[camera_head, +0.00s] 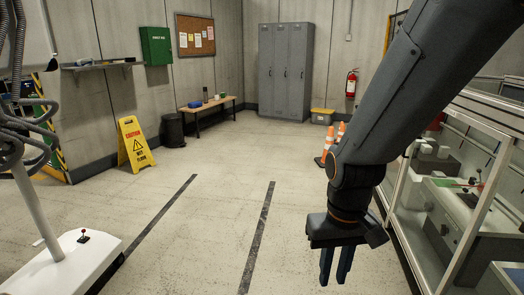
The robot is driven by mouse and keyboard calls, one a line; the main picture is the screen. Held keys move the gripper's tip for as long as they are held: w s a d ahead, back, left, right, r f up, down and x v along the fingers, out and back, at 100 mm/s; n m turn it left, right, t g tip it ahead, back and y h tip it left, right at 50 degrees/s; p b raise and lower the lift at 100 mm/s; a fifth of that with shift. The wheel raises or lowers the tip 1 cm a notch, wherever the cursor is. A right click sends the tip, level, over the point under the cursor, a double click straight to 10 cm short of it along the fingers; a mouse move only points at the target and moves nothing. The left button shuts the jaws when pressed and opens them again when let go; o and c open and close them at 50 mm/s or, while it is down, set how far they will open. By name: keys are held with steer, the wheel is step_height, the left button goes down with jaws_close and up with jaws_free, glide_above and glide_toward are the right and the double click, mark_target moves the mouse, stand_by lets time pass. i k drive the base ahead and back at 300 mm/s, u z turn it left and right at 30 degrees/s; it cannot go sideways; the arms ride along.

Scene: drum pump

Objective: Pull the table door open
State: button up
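My gripper (332,280) hangs down at the lower right, over bare floor. Its two blue fingers are apart by a narrow gap, with nothing between them. A metal-framed enclosure with clear panels (402,190) stands at the right, beside my arm. The table door may be one of its framed panels, but I cannot tell which, and I see no clear handle. My arm hides part of the enclosure's near side. The gripper is left of the frame and appears apart from it.
Orange cones (328,142) stand behind my arm. A yellow wet-floor sign (133,143), a black bin (174,130) and a bench (210,110) are at the left and back. Grey lockers (286,70) stand at the far wall. The middle floor is clear.

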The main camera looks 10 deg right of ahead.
mark_target(508, 140)
steer(key=u, duration=0.15)
steer(key=i, duration=2.15)
steer(key=z, duration=1)
steer(key=i, duration=1.35)
steer(key=z, duration=1.15)
steer(key=i, duration=0.3)
steer(key=z, duration=0.3)
